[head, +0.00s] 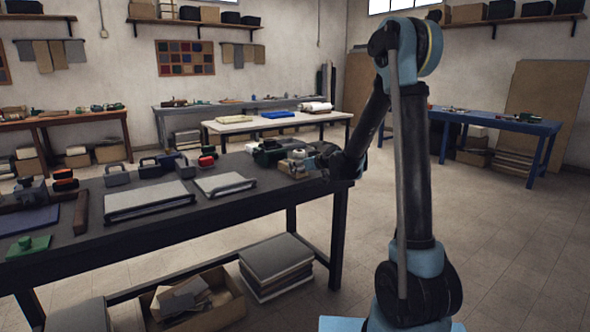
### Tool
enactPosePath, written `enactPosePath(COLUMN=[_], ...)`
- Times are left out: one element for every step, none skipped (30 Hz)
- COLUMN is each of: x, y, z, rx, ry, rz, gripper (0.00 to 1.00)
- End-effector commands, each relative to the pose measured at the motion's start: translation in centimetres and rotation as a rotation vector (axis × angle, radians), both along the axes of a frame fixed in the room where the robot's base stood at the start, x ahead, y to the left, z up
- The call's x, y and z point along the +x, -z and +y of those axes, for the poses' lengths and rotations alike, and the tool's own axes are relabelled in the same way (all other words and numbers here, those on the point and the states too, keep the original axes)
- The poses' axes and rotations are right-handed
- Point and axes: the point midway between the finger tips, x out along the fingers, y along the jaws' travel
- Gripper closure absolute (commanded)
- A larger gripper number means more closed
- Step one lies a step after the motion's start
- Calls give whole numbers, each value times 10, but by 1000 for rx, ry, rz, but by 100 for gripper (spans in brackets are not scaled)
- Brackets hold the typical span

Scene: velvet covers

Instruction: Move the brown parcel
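No thing in the head view is clearly a brown parcel. A small tan item (293,169) lies at the right end of the dark workbench (150,236), close to my gripper, and is too small to identify. My gripper (314,161) is low over that end of the bench, pointing left. Its fingers are small and blend with the clutter, so I cannot tell whether they are open or hold anything. A long dark brown block (81,213) lies towards the left of the bench.
Green and white items (268,153) crowd the bench beside my gripper. Two flat grey-white covers (150,200) lie mid-bench among several tools. Below are an open cardboard box (225,303) and a grey stack (276,266). A pale table (235,127) stands behind. The floor at right is clear.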

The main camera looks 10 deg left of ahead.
Motion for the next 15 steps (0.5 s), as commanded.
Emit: enactPosePath(x=[0,0,0,0,1,1,1,1,1,1,1,1,1,1,1], y=[0,0,0,0,0,0,0,0,0,0,0,0,0,0,0], z=[-1,-2,-2,-2,-2,-3,-3,-3,-3,-3,-3,-4,-4,-4,-4], rx=[0,-1,-1,-1,-1,-1,-1,-1,0,0,0,0,0,0,0], ry=[1,2,2,2,2,2,2,3,3,3,3,3,3,3,3], rz=[0,-1,-1,-1,-1,-1,-1,-1,0,0,0,0,0,0,0], gripper=[76,76,37,31,24,19,19,19,19,19,19,19,19,19,19])
